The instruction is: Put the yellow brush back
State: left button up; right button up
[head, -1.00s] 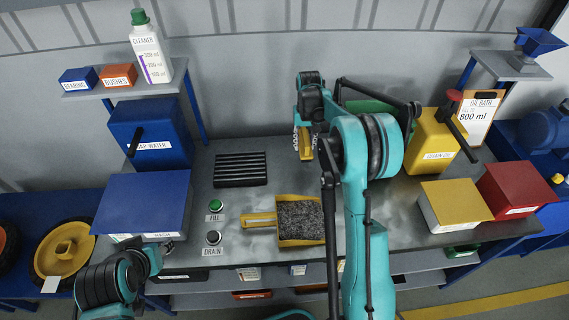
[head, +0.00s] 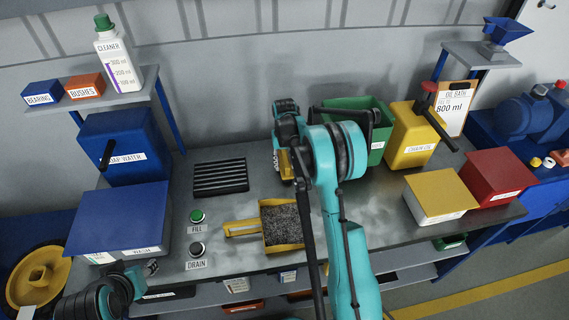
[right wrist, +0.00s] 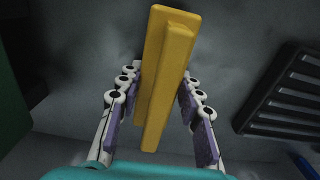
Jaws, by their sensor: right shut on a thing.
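The yellow brush (head: 285,165) is in my right gripper (head: 284,150), over the back middle of the bench. In the right wrist view the brush (right wrist: 164,75) stands between the two fingers of the right gripper (right wrist: 160,108), its long yellow body pointing away from the palm. Its bristles are not clearly visible. Whether its lower end touches the bench cannot be told. My left gripper (head: 143,270) is at the bench's front left edge, beside the blue WASH box (head: 120,222). Its fingers are too small and dark to read.
A yellow pan of dark grit (head: 252,229) lies in front of the right gripper. A black ribbed rack (head: 221,178) lies to its left. A green bin (head: 375,150) and yellow CHAIN OIL box (head: 410,138) stand to its right. FILL (head: 196,216) and DRAIN (head: 197,249) buttons sit front left.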

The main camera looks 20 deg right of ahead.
jog(key=o, duration=1.3)
jog(key=shift+f, duration=0.15)
